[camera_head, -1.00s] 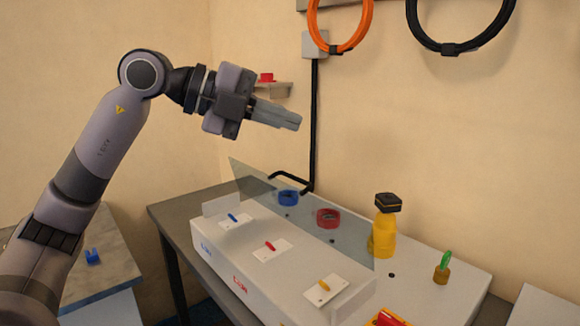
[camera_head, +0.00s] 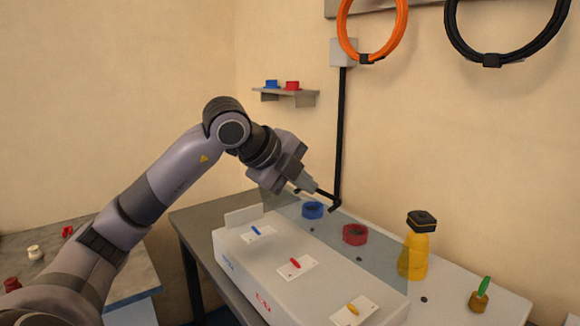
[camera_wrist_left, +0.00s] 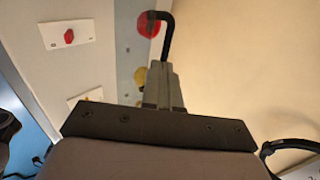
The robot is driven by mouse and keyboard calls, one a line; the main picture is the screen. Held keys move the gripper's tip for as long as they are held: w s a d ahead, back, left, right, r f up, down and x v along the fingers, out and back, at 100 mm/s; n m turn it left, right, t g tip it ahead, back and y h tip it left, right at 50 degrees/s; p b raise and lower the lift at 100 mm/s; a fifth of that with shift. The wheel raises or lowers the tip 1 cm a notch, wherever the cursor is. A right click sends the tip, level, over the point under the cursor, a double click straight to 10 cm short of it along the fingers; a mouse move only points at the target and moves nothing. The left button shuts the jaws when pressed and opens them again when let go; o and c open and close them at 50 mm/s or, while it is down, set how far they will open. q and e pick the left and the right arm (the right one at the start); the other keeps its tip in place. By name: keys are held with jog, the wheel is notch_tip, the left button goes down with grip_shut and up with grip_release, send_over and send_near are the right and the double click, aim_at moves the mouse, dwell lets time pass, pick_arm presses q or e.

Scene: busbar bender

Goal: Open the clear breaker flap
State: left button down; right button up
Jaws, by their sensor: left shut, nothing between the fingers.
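The clear breaker flap (camera_head: 385,253) is a see-through panel raised along the back of the pale breaker box (camera_head: 245,262) in the head view. It leans back from the row of switches, which lie uncovered in front of it. My left gripper (camera_head: 314,187) is shut and empty, close to the far upper edge of the flap; I cannot tell whether it touches. In the wrist view its closed fingers (camera_wrist_left: 163,85) show beside the pale box top. The blue switch (camera_head: 257,231), red switch (camera_head: 296,263) and yellow switch (camera_head: 352,308) are in view. My right gripper is not in view.
Behind the flap are a blue ring (camera_head: 312,210), a red ring (camera_head: 355,234) and a yellow bottle (camera_head: 415,255). A black conduit (camera_head: 341,130) runs down the wall near my left gripper. A green-topped peg (camera_head: 480,295) stands right. A wall shelf (camera_head: 287,97) holds two rings.

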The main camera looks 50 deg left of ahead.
aim_at(315, 219)
pick_arm(q)
jog(key=shift+x, duration=0.9)
jog(key=shift+w+r+p, duration=0.25)
jog(key=shift+w+p, duration=0.05)
jog(key=shift+p, duration=0.2)
jog(key=shift+w+d+r+p, duration=0.1)
jog(key=shift+w+p, duration=0.25)
jog(key=shift+w, duration=0.15)
jog(key=shift+w+f, duration=0.2)
jog(key=shift+w, duration=0.4)
jog(key=shift+r+p, duration=0.15)
jog(key=shift+p, duration=0.15)
